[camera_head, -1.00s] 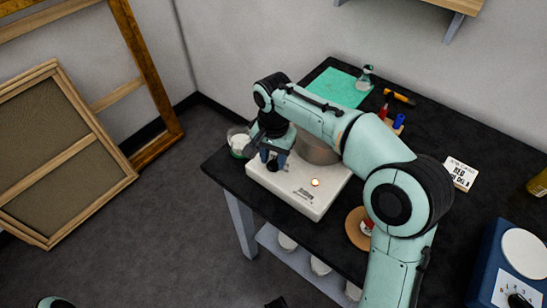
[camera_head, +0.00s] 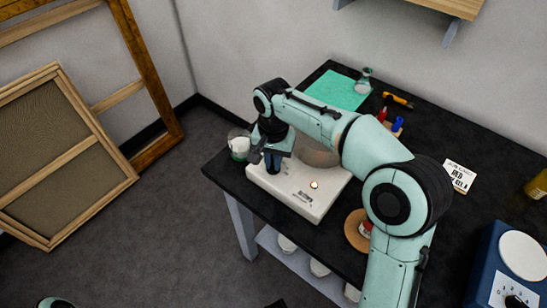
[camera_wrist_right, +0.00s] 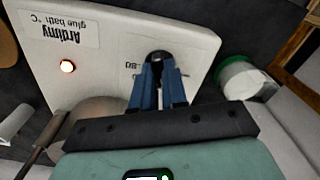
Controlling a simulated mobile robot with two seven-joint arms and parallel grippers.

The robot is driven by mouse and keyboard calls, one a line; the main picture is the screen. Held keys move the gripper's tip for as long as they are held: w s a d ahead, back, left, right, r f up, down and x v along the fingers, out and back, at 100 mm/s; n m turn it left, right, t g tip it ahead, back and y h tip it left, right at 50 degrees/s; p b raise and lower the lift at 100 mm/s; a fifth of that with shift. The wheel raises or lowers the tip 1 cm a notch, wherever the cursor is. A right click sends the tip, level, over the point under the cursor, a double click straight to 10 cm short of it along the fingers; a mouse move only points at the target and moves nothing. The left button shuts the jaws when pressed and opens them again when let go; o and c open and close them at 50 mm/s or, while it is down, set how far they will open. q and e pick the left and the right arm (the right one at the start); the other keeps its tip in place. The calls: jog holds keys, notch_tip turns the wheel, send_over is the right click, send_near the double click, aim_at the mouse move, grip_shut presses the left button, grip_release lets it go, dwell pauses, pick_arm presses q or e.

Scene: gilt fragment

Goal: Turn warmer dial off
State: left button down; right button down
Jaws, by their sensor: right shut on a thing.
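The warmer is a white box (camera_head: 297,197) on the dark bench, labelled "glue bath °C" in the right wrist view (camera_wrist_right: 110,50). The black dial (camera_wrist_right: 159,57) sits on the same face, near the printed scale, which is partly covered. My right gripper (camera_head: 272,166) points down at this face, and its blue fingers (camera_wrist_right: 158,78) are shut on the dial. The dial is mostly hidden in the head view.
A glass jar with white and green contents (camera_head: 239,144) stands close beside the warmer. A metal pot (camera_head: 318,152) sits on the warmer behind my wrist. A round wooden board (camera_head: 356,229) lies to the right. A sign card (camera_head: 459,177) and blue device (camera_head: 497,262) are farther right.

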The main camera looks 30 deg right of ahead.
jog(key=n+p, duration=0.2)
jog(key=n, duration=0.3)
jog(key=shift+r+p, duration=0.15)
jog(key=shift+p, duration=0.25)
pick_arm(q)
jog(key=r, duration=0.1)
jog(key=w+r+p, duration=0.1)
jog(key=r, duration=0.1)
jog(key=w+r, duration=0.1)
jog(key=r, duration=0.1)
jog(key=shift+r+p, duration=0.15)
jog(key=shift+p, duration=0.25)
pick_arm(e)
jog(key=n, duration=0.5)
jog(key=shift+n, duration=0.4)
jog(key=c, duration=1.2)
grip_release()
jog(key=shift+o, duration=0.2)
